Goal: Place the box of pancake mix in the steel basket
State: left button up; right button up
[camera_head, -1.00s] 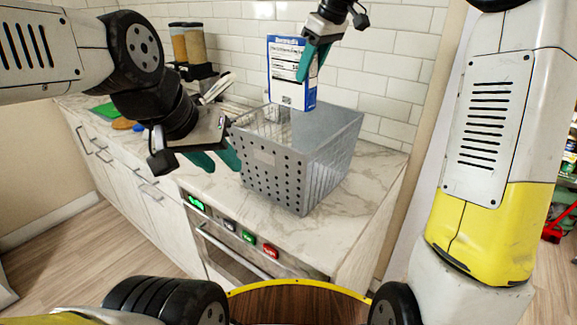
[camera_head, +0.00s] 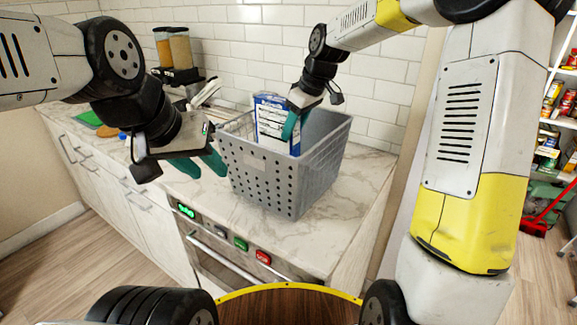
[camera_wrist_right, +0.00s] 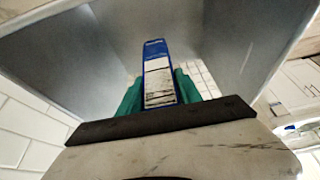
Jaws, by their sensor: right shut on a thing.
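The box of pancake mix (camera_head: 272,122) is blue and white and stands roughly upright, its lower part inside the steel basket (camera_head: 262,182). The basket is grey with holes in its front and sits on the marble counter. My right gripper (camera_head: 292,122) is shut on the box from the right. In the right wrist view the box (camera_wrist_right: 158,75) is between the teal fingers (camera_wrist_right: 158,88), with the basket walls (camera_wrist_right: 75,55) around it. Whether the box touches the basket floor is hidden. My left gripper (camera_head: 205,165) is at the basket's left side, its teal fingers apart and empty.
Cereal dispensers (camera_head: 172,50) and a utensil holder stand at the back left of the counter. A green board (camera_head: 88,118) lies at the far left. The tiled wall is close behind the basket. Counter to the right of the basket is clear.

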aim_at(297, 149)
notch_tip(297, 149, down, 9)
jog(key=shift+r, duration=0.1)
dwell(0.3)
jog(key=o, duration=1.3)
jog(key=v, duration=1.2)
